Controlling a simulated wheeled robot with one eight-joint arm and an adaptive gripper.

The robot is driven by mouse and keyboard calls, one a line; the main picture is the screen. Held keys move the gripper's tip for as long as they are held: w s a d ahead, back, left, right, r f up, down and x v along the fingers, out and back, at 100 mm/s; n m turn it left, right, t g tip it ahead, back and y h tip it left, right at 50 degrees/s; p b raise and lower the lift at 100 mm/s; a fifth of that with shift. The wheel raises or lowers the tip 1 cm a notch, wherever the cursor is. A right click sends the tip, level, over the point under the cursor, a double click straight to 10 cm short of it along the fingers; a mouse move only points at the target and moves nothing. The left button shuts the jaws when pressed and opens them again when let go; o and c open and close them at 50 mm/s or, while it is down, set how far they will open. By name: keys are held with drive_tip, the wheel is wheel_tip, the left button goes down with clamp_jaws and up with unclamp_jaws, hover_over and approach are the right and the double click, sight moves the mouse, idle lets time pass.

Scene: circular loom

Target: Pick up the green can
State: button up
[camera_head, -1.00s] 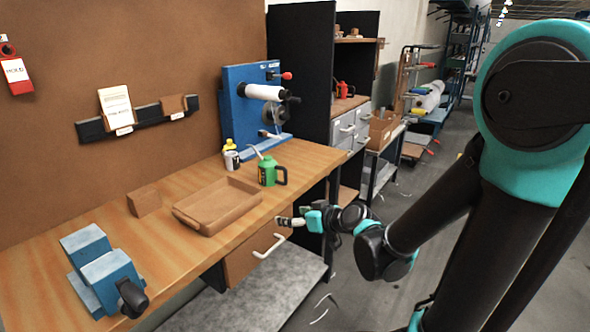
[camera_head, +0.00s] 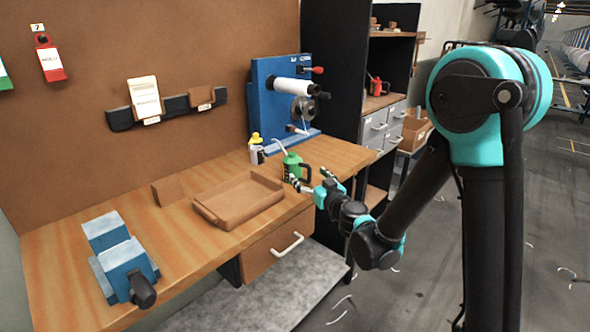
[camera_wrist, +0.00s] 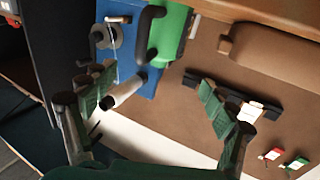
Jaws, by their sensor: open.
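The green can (camera_head: 291,166), with a black handle and a thin spout, stands upright on the workbench (camera_head: 75,250) near its front edge. My gripper (camera_head: 307,180) is open and close beside the can, on its front right side in the head view. In the wrist view the can (camera_wrist: 175,32) appears large at the top, with its handle toward the gripper. My two spread fingers (camera_wrist: 153,98) show below it, and nothing is between them. I cannot tell the exact gap between fingers and handle.
A white bottle with a yellow top (camera_head: 256,150) stands left of the can. A wooden tray (camera_head: 205,214) lies in front of it. A blue winding machine (camera_head: 268,100) stands behind. A blue vise (camera_head: 125,265) is at the near left. A drawer handle (camera_head: 288,245) juts below the bench.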

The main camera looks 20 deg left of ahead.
sight(297, 163)
drive_tip(key=x, duration=1)
drive_tip(key=shift+a, duration=0.2)
drive_tip(key=c, duration=1.6)
drive_tip(key=shift+o, duration=0.2)
drive_tip(key=shift+r, duration=0.1)
wheel_tip(297, 163, up, 20)
